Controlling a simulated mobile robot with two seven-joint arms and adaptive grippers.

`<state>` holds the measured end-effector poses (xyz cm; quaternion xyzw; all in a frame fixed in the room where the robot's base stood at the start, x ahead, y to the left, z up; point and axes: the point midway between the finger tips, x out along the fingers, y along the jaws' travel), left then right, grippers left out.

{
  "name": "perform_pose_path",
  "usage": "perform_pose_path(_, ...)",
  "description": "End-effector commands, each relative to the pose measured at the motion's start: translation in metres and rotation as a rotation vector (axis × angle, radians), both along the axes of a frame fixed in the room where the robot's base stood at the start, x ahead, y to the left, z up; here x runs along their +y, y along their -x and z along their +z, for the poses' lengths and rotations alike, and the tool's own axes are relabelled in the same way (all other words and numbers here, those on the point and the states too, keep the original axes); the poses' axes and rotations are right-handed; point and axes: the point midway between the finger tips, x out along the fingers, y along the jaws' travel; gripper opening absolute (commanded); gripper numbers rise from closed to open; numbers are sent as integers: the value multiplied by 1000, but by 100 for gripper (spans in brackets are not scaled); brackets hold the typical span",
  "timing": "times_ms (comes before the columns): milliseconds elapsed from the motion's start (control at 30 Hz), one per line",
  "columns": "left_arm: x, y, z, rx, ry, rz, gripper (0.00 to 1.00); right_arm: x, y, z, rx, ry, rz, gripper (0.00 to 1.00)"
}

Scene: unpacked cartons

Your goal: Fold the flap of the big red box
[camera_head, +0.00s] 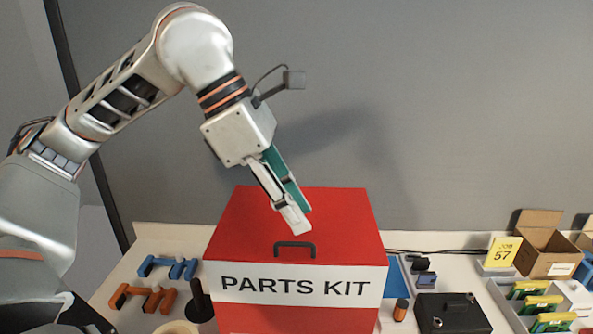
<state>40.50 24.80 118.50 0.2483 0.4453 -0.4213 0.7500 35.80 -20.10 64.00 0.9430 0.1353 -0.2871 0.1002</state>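The big red box (340,220) stands in the middle of the table, with a white "PARTS KIT" band (378,287) across its front. Its red top looks flat and closed, and a dark handle (295,245) is near the top's front edge. I see no flap standing up. My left gripper (302,222) points down over the middle of the top, behind the handle. One pale finger and one teal finger lie close together in this view. I cannot tell the gap between them, or whether the tips touch the top. Nothing is seen held. My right gripper is not in view.
Blue (168,267) and orange (146,298) parts lie left of the box, near a dark upright object (199,302). To the right are a black case (452,313), a small orange-and-black cylinder (400,309), an open brown carton (545,252) and a yellow "JOB 57" card (502,251).

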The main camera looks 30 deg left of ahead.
Motion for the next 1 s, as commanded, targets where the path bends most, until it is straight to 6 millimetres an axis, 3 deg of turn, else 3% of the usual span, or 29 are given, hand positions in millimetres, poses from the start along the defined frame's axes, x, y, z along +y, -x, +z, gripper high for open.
perform_pose_path(267,1,0,-7,-1,-3,2,24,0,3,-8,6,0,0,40)
perform_pose_path(700,1,-1,-38,2,-3,2,24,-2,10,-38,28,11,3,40)
perform_pose_path(900,1,-1,-52,1,-2,1,24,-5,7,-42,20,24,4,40)
perform_pose_path(1000,0,0,-48,-2,-1,1,24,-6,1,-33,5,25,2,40)
